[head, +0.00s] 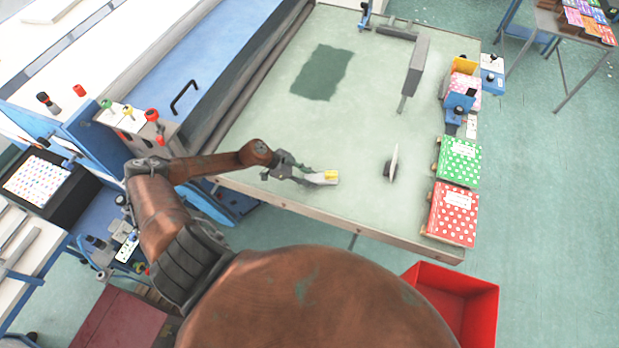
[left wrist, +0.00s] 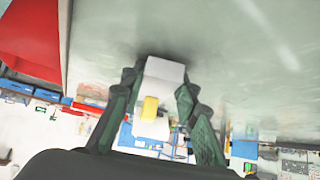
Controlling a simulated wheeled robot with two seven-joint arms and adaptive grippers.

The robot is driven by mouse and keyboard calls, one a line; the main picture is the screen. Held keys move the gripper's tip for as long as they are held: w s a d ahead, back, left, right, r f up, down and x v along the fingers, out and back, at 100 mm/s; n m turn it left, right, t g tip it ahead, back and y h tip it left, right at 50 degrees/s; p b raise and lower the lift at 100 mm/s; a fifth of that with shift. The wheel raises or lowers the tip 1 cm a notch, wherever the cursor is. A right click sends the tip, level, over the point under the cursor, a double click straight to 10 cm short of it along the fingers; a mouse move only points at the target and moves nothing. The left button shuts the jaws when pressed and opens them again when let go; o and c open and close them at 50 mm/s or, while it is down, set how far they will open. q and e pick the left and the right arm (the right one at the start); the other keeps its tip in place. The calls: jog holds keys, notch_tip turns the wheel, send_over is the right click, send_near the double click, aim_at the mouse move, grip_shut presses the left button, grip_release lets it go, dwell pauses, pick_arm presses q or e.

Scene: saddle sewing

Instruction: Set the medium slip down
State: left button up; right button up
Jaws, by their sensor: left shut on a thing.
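The medium slip is most likely the small white piece with a yellow patch (head: 330,176) at the tip of my left gripper (head: 312,180). It also shows in the left wrist view as a white block (left wrist: 165,70) with a yellow part between the two green-grey fingers. My left gripper is shut on it, low over the front of the pale green table (head: 270,150). A dark shadow lies close by its far end in the wrist view; I cannot tell whether it touches the table. My right gripper is not in view.
Green dotted (head: 459,160) and red dotted (head: 453,213) boxes line the right edge. A red bin (head: 470,305) stands below.

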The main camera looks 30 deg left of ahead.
pick_arm(q)
jog(key=o, duration=0.9)
jog(key=shift+s+f, duration=0.25)
jog(key=shift+f, duration=0.1)
jog(key=o, duration=0.3)
jog(key=shift+d+f, duration=0.1)
jog(key=shift+f, duration=0.05)
jog(key=shift+o, duration=0.2)
jog(key=w+r+b+v, duration=0.1)
jog(key=b+v, duration=0.1)
jog(key=v, duration=1.1)
jog(key=shift+d, duration=0.2)
